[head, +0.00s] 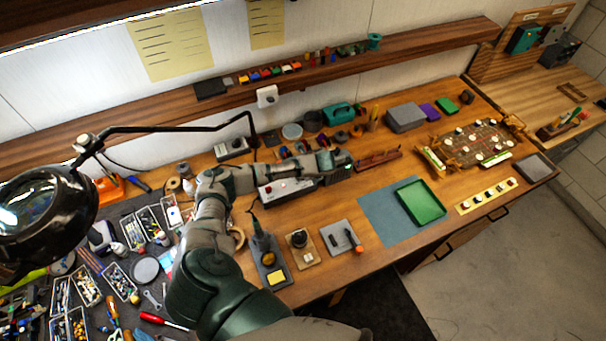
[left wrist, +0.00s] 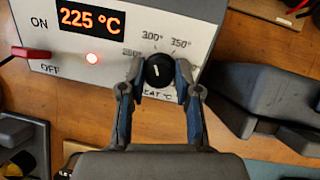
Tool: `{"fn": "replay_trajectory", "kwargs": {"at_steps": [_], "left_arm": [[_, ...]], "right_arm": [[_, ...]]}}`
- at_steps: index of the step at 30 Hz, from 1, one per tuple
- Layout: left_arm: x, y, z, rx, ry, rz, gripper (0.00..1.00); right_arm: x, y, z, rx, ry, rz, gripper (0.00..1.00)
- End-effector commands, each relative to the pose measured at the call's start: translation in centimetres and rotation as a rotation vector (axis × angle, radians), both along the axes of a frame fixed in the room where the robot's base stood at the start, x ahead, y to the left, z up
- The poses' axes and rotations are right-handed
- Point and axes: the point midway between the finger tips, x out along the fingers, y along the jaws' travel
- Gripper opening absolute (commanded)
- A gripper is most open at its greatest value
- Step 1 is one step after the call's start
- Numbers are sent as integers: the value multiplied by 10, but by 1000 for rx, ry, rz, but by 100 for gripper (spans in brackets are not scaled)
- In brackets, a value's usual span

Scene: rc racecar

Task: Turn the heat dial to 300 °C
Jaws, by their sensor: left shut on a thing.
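The heat dial (left wrist: 160,71) is a round black knob with a white mark that points roughly up in the left wrist view. Printed marks 300° and 350° stand above it, and a label at its left is partly hidden. My left gripper (left wrist: 159,76) is shut on the dial, one finger on each side. The station's display (left wrist: 91,19) reads 225 °C in orange. In the head view the grey station (head: 285,190) lies under my left forearm, and my left gripper (head: 340,160) hides the dial. My right gripper is not in view.
A soldering iron stand (head: 270,262) is in front of the station. A green tray (head: 420,203) on a blue-grey mat is to the right.

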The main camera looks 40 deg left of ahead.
Motion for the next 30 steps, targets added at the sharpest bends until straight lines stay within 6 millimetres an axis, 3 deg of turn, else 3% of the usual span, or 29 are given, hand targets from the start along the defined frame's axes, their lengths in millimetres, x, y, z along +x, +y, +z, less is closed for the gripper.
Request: {"fn": "replay_trajectory", "kwargs": {"at_steps": [3, 4, 7, 19, 30], "left_arm": [[3, -3, 2, -6, -8, -4, 0], [2, -3, 2, -6, -8, -4, 35], [2, -3, 2, -5, -6, -3, 57], [0, -2, 6, -6, -3, 0, 57], [-8, -40, 72, -6, -5, -3, 57]], "right_arm": [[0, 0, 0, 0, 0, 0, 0], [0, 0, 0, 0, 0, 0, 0], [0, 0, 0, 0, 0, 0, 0], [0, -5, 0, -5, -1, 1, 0], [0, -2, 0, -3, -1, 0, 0]]}}
